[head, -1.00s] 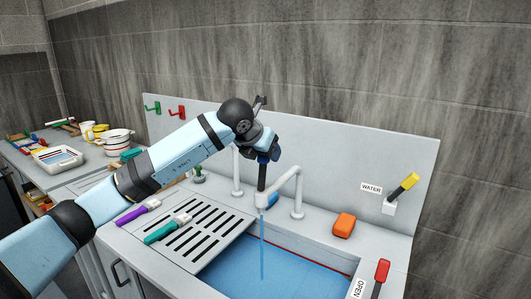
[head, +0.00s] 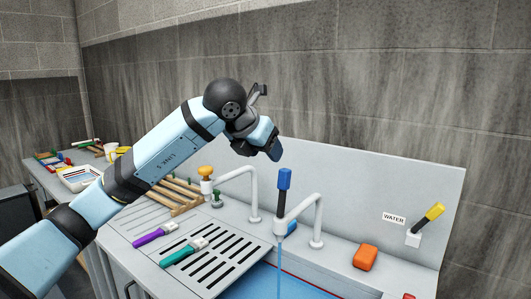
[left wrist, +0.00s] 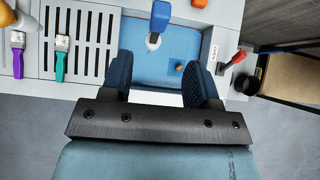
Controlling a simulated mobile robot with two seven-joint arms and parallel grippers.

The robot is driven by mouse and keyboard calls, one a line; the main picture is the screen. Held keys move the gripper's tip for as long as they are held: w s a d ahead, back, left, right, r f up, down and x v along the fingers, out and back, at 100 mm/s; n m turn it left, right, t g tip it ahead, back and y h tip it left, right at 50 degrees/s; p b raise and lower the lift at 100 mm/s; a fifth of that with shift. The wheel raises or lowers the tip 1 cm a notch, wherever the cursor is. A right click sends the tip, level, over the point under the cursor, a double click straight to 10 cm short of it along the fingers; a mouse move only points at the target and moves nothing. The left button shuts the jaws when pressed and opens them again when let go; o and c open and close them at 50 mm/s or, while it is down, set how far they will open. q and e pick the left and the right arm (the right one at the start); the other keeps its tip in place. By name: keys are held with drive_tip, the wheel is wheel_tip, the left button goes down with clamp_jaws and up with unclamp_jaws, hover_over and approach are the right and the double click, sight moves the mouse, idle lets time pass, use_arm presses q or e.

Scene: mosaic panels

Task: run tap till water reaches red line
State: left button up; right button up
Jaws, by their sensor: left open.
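The tap (head: 281,224) has a blue handle (head: 284,180) standing upright on its white spout. A thin water stream (head: 280,258) falls from it into the sink basin. Blue water (head: 255,283) lies in the basin, and part of the red line (head: 318,278) shows along the far wall. The picture's lower edge cuts off most of the basin, so I cannot tell how the level compares with the line. My left gripper (head: 268,145) is up and left of the handle, apart from it. In the left wrist view its fingers (left wrist: 162,85) are open and empty, with the handle (left wrist: 160,15) beyond them.
A second tap with a yellow knob (head: 206,172) stands to the left. An orange sponge (head: 365,257) lies on the back ledge, near a yellow lever (head: 434,212) labelled WATER. A red lever (left wrist: 230,63) is beside an OPEN label. Purple and teal brushes (head: 183,252) lie on the drainboard.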

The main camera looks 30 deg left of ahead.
use_arm(q)
drive_tip(key=c, duration=0.6)
drive_tip(key=shift+s+m, duration=0.3)
drive_tip(key=shift+m, duration=0.6)
drive_tip(key=c, duration=0.3)
drive_tip(key=shift+s+a+f+m, duration=0.1)
drive_tip(key=shift+s+m, duration=0.05)
drive_tip(key=shift+m, duration=0.4)
drive_tip(key=shift+s+a+m, duration=0.1)
drive_tip(key=shift+s+m, duration=0.05)
drive_tip(key=shift+m, duration=0.4)
clamp_jaws()
drive_tip(key=m, duration=1.4)
approach(282, 182)
wheel_tip(282, 182, down, 5)
drive_tip(key=shift+w+d+f+p, duration=0.15)
drive_tip(key=shift+w+p, duration=0.25)
drive_tip(key=shift+w, duration=0.8)
drive_tip(key=shift+w+d+p, duration=0.1)
drive_tip(key=shift+w+p, duration=0.25)
drive_tip(key=shift+w, duration=0.8)
